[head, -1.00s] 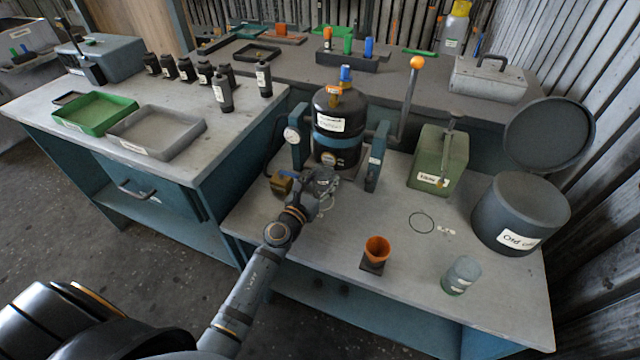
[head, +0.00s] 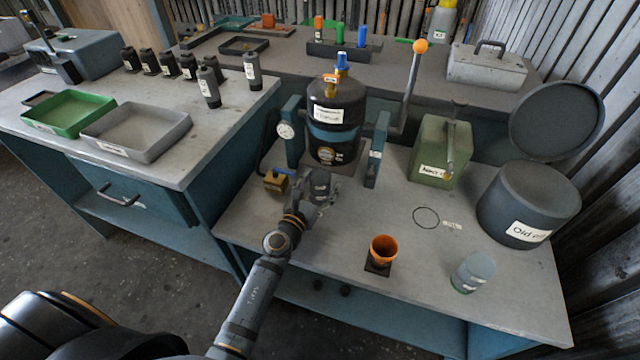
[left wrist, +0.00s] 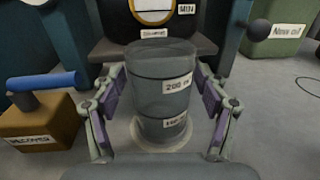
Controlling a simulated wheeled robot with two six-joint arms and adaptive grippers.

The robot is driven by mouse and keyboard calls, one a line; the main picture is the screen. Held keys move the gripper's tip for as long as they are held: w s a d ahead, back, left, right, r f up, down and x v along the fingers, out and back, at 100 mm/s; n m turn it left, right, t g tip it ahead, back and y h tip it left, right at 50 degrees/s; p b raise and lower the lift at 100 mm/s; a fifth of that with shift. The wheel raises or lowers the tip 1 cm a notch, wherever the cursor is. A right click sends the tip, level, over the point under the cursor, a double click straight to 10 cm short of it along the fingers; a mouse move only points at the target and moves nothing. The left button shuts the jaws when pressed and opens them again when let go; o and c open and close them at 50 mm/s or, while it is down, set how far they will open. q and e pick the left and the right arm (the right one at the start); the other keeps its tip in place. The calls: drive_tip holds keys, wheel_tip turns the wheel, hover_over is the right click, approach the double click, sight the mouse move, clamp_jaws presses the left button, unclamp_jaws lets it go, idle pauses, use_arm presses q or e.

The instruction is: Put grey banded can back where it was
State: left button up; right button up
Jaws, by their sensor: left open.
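The grey banded can (left wrist: 163,92) stands upright between the two fingers of my left gripper (left wrist: 162,103) in the left wrist view. It has dark bands and small white labels, and a pale round patch shows at its foot. The fingers are open, one on each side; whether the pads touch it I cannot tell. In the head view my left gripper (head: 315,200) is at the can (head: 320,184), just in front of the black vessel (head: 335,120), and partly hides it. My right gripper is not in view.
A brown block with a blue handle (left wrist: 40,120) sits close left of the gripper. To the right are an orange cup (head: 383,248), a clear-topped jar (head: 472,271), a drawn black ring (head: 426,218), a green can (head: 440,150) and a dark drum (head: 525,205).

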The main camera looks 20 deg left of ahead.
sight(315, 192)
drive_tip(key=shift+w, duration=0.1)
use_arm(q)
drive_tip(key=shift+r, duration=0.2)
drive_tip(key=s, duration=0.3)
drive_tip(key=s+a, duration=0.1)
drive_tip(key=s, duration=0.1)
drive_tip(key=shift+s+f+b, duration=0.3)
drive_tip(key=shift+s+b, duration=0.05)
drive_tip(key=shift+b, duration=0.05)
drive_tip(key=s, duration=0.2)
drive_tip(key=s+b, duration=0.1)
drive_tip(key=s, duration=0.1)
drive_tip(key=s+b, duration=0.1)
drive_tip(key=shift+s+a+r, duration=0.1)
drive_tip(key=shift+s+a, duration=0.3)
drive_tip(key=shift+s+r, duration=0.15)
drive_tip(key=shift+s, duration=0.05)
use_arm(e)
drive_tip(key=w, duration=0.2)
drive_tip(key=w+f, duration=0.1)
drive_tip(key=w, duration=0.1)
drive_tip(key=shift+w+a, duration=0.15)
